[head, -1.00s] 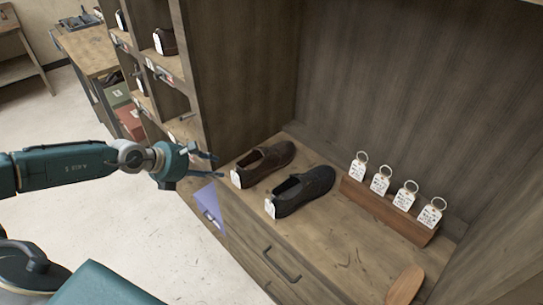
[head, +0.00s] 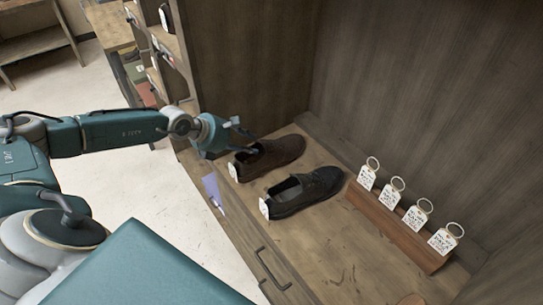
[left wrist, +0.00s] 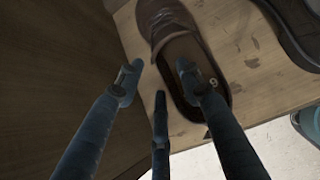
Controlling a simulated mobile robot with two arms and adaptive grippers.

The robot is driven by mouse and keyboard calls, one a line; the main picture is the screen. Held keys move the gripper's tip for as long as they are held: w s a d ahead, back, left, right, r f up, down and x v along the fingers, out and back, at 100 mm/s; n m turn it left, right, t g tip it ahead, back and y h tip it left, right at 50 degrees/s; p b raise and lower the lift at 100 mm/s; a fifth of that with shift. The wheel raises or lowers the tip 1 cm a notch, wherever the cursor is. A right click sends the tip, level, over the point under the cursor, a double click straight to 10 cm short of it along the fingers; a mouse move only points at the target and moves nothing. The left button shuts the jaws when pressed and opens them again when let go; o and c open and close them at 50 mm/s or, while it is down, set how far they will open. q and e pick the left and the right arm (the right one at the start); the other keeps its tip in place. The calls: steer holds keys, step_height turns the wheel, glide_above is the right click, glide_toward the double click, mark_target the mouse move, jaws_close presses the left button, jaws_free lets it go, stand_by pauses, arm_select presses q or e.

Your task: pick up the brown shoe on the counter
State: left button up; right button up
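The brown shoe (head: 280,152) sits upright on the wooden counter (head: 325,235), with a white tag at its heel. My left gripper (head: 243,137) is open at the heel end of the brown shoe, just above it. In the left wrist view its spread fingers (left wrist: 158,85) hold nothing. One finger lies over the opening of the brown shoe (left wrist: 168,22), and the others show to its left. I cannot tell whether any finger touches the shoe. My right gripper is not in view.
A black shoe (head: 312,188) with a white tag stands close beside the brown one. A wooden block (head: 402,232) with several ringed tags stands to the right. A tall wooden side panel (head: 250,65) rises behind the brown shoe. A drawer handle (head: 270,272) juts from the counter's front.

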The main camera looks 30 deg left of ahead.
mark_target(256, 147)
arm_select(q)
steer(key=b+x, duration=0.3)
steer(key=x, duration=0.1)
steer(key=shift+w+d+f, duration=0.15)
steer(key=shift+f, duration=0.2)
steer(key=shift+w+f, duration=0.25)
steer(key=shift+w, duration=0.1)
steer(key=shift+r, duration=0.1)
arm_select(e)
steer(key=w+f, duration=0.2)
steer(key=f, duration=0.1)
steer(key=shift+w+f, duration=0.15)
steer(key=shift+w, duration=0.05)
arm_select(q)
steer(key=shift+s, duration=0.1)
steer(key=c, duration=0.8)
steer(key=shift+d, duration=0.1)
jaws_close()
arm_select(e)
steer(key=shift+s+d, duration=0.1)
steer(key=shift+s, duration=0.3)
arm_select(q)
steer(key=shift+r, duration=0.1)
